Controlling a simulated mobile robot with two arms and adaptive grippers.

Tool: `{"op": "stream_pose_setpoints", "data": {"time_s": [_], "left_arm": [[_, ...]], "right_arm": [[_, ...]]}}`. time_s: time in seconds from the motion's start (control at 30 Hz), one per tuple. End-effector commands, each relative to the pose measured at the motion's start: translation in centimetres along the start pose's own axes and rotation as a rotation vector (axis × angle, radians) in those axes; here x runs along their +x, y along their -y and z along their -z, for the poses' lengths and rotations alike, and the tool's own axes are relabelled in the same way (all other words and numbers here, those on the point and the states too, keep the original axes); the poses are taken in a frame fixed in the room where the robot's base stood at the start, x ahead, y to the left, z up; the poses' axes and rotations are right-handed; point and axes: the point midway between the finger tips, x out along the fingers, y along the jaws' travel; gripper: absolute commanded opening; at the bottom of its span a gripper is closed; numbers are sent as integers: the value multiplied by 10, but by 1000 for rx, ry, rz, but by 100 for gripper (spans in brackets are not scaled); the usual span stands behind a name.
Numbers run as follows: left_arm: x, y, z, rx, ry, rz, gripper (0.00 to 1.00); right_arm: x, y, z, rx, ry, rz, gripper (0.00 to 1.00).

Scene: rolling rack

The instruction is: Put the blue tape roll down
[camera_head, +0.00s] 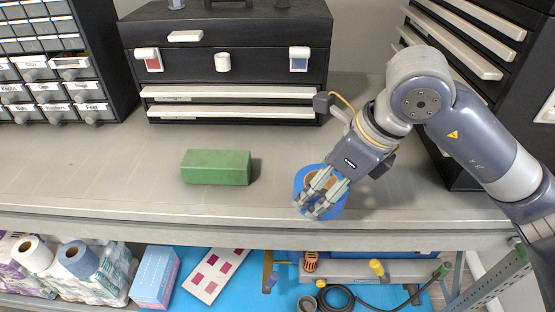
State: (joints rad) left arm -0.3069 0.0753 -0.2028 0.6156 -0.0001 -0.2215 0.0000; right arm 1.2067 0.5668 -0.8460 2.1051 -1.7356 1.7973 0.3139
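The blue tape roll (300,180) is at the front of the grey workbench, right of centre, with its brown core partly showing. My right gripper (318,204) reaches down over the roll from the upper right. Its fingers overlap the roll's front part and look closed on it with a narrow gap between them. The fingers hide part of the roll and the exact contact. I cannot tell whether the roll's underside touches the bench top. My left gripper is not in view.
A green block (216,167) lies on the bench (90,180) to the left. A black tool chest (230,60) stands behind, drawer cabinets at both sides. The bench's front edge is close to the roll. The lower shelf holds paper rolls (80,262), boxes and tools. The left bench top is clear.

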Motion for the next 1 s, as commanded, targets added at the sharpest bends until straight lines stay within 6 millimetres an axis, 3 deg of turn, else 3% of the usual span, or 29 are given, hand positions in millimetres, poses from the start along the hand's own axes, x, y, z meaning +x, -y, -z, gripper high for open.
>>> {"op": "stream_pose_setpoints", "data": {"time_s": [0.03,0.3,0.5,1.0], "left_arm": [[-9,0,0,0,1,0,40],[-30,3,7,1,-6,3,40],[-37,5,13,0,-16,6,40],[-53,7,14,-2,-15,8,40]], "right_arm": [[2,5,-14,1,0,-5,46],[31,35,-65,0,0,-4,46],[44,48,-85,-1,0,-2,46],[80,50,-74,-3,1,0,46]]}}
